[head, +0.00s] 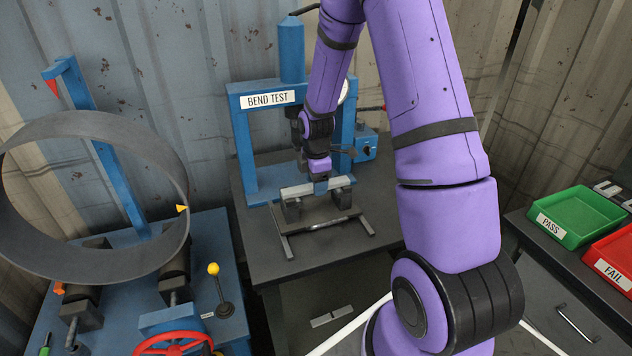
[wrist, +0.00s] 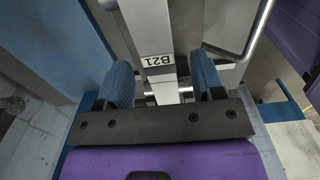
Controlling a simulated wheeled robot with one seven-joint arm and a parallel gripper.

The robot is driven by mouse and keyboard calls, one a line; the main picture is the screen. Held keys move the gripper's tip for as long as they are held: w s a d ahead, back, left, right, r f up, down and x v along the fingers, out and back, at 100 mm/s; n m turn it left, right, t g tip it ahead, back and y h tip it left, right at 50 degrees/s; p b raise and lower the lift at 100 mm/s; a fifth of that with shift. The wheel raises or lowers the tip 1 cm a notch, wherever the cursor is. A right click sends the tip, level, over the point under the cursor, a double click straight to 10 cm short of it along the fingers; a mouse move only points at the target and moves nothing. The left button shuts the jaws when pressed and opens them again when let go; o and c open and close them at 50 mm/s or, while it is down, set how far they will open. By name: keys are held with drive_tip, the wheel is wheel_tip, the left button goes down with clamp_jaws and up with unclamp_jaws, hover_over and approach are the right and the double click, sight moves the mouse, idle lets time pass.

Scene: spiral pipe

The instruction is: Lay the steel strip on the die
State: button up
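The steel strip (head: 298,191) is a pale flat bar lying across the two dark supports of the die (head: 292,210), under the blue press frame. In the wrist view the strip (wrist: 160,68) carries a B21 label and runs away between my fingers. My gripper (head: 320,184) is right at the strip, in front of the press. In the wrist view my gripper (wrist: 163,82) has its two blue-padded fingers apart, one on each side of the strip, with a visible gap at each side. The exact contact between strip and die is partly hidden by my gripper.
The press frame (head: 242,150) with the BEND TEST sign rises behind the die. A low metal stand (head: 322,224) lies in front on the dark table (head: 262,262). A pipe-rolling machine with a large ring (head: 90,268) is at left. Green PASS (head: 578,216) and red FAIL (head: 612,268) trays are at right.

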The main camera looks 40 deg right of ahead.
wheel_tip(320, 180, up, 11)
idle(0.6)
drive_tip(key=shift+f, duration=0.1)
drive_tip(key=s+a+r+m+t, duration=0.1)
drive_tip(key=s+a+r+m, duration=0.3)
drive_tip(key=r, duration=0.4)
drive_tip(key=s+a+r+m+t, duration=0.1)
drive_tip(key=s+a+r+m, duration=0.25)
drive_tip(key=s+r, duration=0.35)
drive_tip(key=s+a+r+m+t, duration=0.1)
drive_tip(key=s+a+r+m, duration=0.1)
drive_tip(key=s, duration=0.5)
drive_tip(key=s+a+r+m+t, duration=0.2)
drive_tip(key=s+r+m, duration=0.3)
drive_tip(key=s, duration=0.3)
drive_tip(key=shift+s+a+r, duration=0.2)
drive_tip(key=shift+s+a, duration=0.05)
drive_tip(key=shift+a, duration=0.5)
